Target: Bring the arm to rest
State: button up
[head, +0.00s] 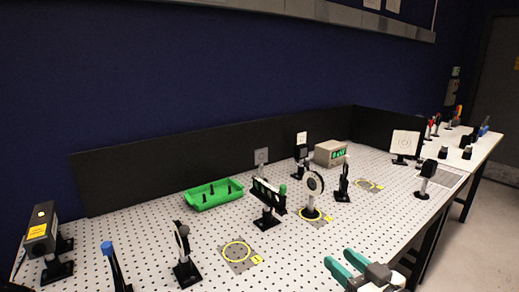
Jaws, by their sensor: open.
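My gripper (338,257) shows at the bottom right of the head view, near the table's front edge. Its two teal fingers point left and are apart, with nothing between them. The grey perforated optical table (310,258) stretches behind it. I cannot tell how high the gripper is above the table. Most of my arm is out of view.
A round-faced mount (314,184), a mount with a dark bar (265,190) and a green tray (213,194) stand on the table. A black mount (426,178) stands at right. Floor (470,240) is clear at right.

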jog(key=s+d+f+m+g+h, duration=0.25)
jog(key=s+f+g, duration=0.25)
jog(key=s+f, duration=0.7)
jog(key=s+d+f+m+g+h, duration=0.1)
jog(key=s+d+f+g+h, duration=0.3)
jog(key=s+f, duration=0.7)
jog(key=s+d+f+m+g, duration=0.1)
jog(key=s+d+f+g, duration=0.2)
jog(key=s, duration=1)
jog(key=shift+s+d+f+m+g+h, duration=0.2)
jog(key=shift+m+g+h, duration=0.15)
jog(key=shift+g, duration=0.75)
